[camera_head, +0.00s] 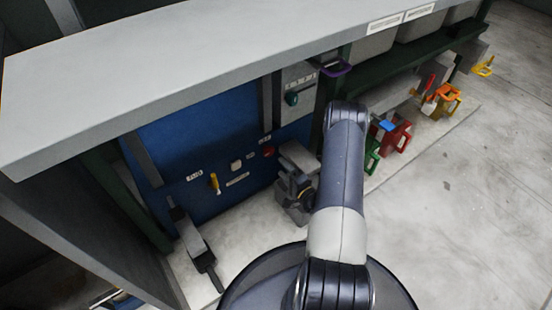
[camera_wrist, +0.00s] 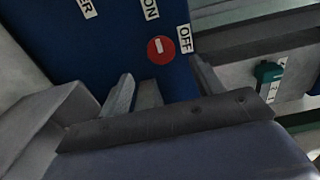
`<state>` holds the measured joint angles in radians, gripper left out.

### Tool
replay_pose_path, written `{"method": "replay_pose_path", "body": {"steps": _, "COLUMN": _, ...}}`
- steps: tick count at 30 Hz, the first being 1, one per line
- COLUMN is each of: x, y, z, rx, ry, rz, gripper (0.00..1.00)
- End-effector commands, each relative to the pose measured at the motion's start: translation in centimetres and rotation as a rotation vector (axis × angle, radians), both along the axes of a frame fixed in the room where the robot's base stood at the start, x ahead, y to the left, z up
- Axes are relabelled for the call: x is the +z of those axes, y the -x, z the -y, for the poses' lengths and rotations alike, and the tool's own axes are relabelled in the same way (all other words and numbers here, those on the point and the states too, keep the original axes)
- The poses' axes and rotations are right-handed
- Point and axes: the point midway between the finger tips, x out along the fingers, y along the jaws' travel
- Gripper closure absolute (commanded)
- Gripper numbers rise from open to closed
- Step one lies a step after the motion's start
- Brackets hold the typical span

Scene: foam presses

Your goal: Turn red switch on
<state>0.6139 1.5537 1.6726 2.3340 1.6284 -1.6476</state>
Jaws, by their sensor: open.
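The red switch (camera_wrist: 160,49) is a round red knob with a short white bar, on a blue panel (camera_wrist: 115,40). In the wrist view, an "ON" label (camera_wrist: 149,8) lies above it and an "OFF" label (camera_wrist: 185,38) to its right. The white bar is nearly upright in that picture; which label it marks is hard to tell. In the head view the red switch (camera_head: 268,152) is small, left of my gripper. My gripper (camera_wrist: 163,85) is open and empty, its fingers pointing toward the panel with the knob showing between and beyond their tips. No contact shows.
A grey bench top (camera_head: 200,60) overhangs the panel. A yellow-handled switch (camera_head: 214,183) sits left on the panel. A grey box with a green knob (camera_head: 291,98) is above right. Coloured handled items (camera_head: 393,135) stand along the floor at right. Open floor (camera_head: 480,180) lies further right.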

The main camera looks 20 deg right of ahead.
Motion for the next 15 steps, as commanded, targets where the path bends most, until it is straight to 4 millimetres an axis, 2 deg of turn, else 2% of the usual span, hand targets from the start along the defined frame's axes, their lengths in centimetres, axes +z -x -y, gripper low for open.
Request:
{"method": "replay_pose_path", "body": {"steps": 1, "x": 0.2, "y": 0.9, "z": 0.2, "rx": -0.003, "ry": -0.004, "rz": -0.003, "gripper": 0.37}}
{"method": "replay_pose_path", "body": {"steps": 6, "x": 0.1, "y": 2.5, "z": 0.5, "rx": -0.001, "ry": -0.001, "rz": -0.001, "gripper": 0.37}}
{"method": "replay_pose_path", "body": {"steps": 15, "x": 0.0, "y": 2.9, "z": 0.5, "rx": 0.001, "ry": 0.000, "rz": 0.001, "gripper": 0.37}}
